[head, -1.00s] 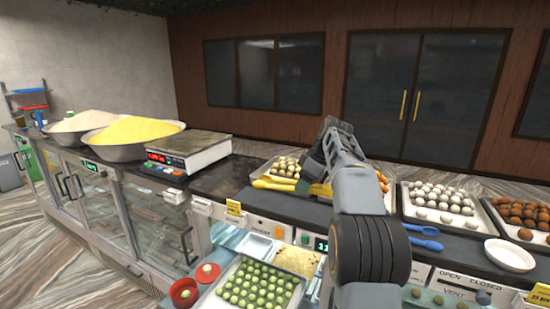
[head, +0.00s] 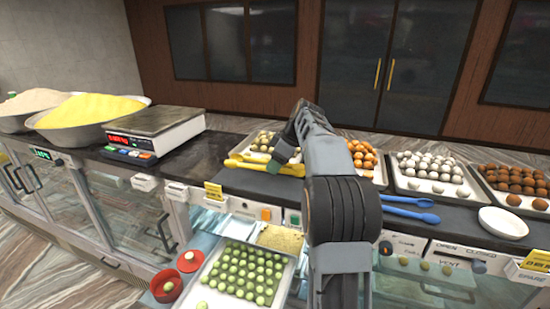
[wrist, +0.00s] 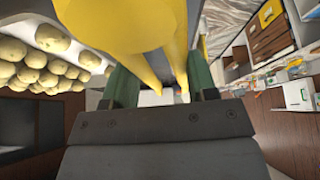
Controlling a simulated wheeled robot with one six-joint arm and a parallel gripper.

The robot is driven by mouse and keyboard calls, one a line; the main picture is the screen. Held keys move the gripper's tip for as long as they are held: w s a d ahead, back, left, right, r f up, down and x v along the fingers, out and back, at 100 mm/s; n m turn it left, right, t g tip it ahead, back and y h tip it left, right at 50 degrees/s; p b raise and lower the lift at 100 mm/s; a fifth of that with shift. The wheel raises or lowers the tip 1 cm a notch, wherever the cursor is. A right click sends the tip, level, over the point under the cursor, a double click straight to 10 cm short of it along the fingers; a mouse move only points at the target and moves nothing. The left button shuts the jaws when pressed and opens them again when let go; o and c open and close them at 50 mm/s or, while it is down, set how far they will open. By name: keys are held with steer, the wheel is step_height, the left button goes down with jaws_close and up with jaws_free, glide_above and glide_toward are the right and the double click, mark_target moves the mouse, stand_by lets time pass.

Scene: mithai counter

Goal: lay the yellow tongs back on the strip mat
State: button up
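The yellow tongs (head: 240,166) lie lengthwise along the front of the left sweets tray, over the dark counter. They also fill the top middle of the wrist view (wrist: 120,25), with both arms running between my fingers. My gripper (head: 276,163) points down at the tongs; its greenish fingers sit on either side of them in the wrist view (wrist: 160,90) and look closed on them. I cannot tell whether the tongs touch the surface below. The strip mat is not clearly told apart from the dark counter top (head: 345,203).
Trays of pale, orange, white (head: 432,176) and brown (head: 515,182) sweets line the back. Blue tongs (head: 410,208) and a white dish (head: 503,222) lie to the right. A scale (head: 155,132) and bowl of yellow powder (head: 92,115) stand left. Dark counter left of the tongs is clear.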

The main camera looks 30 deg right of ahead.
steer(key=shift+f+b, duration=1.85)
steer(key=shift+f, duration=0.9)
steer(key=o, duration=0.6)
steer(key=shift+s, duration=0.1)
steer(key=shift+r, duration=0.1)
steer(key=p+v, duration=0.1)
steer(key=v, duration=1.2)
steer(key=shift+s+d+r, duration=0.1)
steer(key=shift+r, duration=0.2)
